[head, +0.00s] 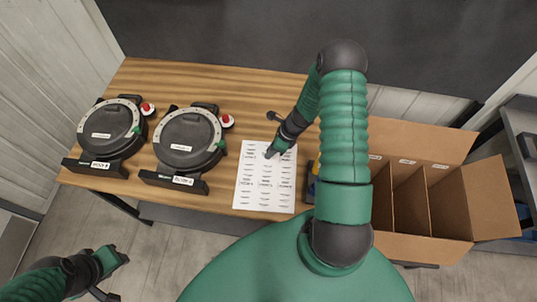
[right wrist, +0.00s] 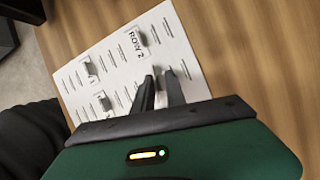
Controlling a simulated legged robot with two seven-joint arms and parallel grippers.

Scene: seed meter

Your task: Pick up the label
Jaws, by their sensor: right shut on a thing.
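A white label sheet (head: 265,195) printed with rows of short marks lies on the wooden table; it also shows in the right wrist view (right wrist: 120,65), with "ROW 2" readable and small dark tabs on it. My right gripper (head: 269,155) is at the upper part of the sheet. In the right wrist view its two dark fingers (right wrist: 161,82) are close together over the sheet, shut on a thin pale label (right wrist: 160,97) that is mostly hidden between them. I cannot tell whether the label is clear of the sheet. My left gripper (head: 117,257) is low at the left, away from the table.
Two round black seed meters (head: 110,130) (head: 187,140) stand on the table's left, each with a red-and-white knob beside it. An open cardboard box (head: 450,205) with dividers stands at the right. Bare wood lies behind the sheet.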

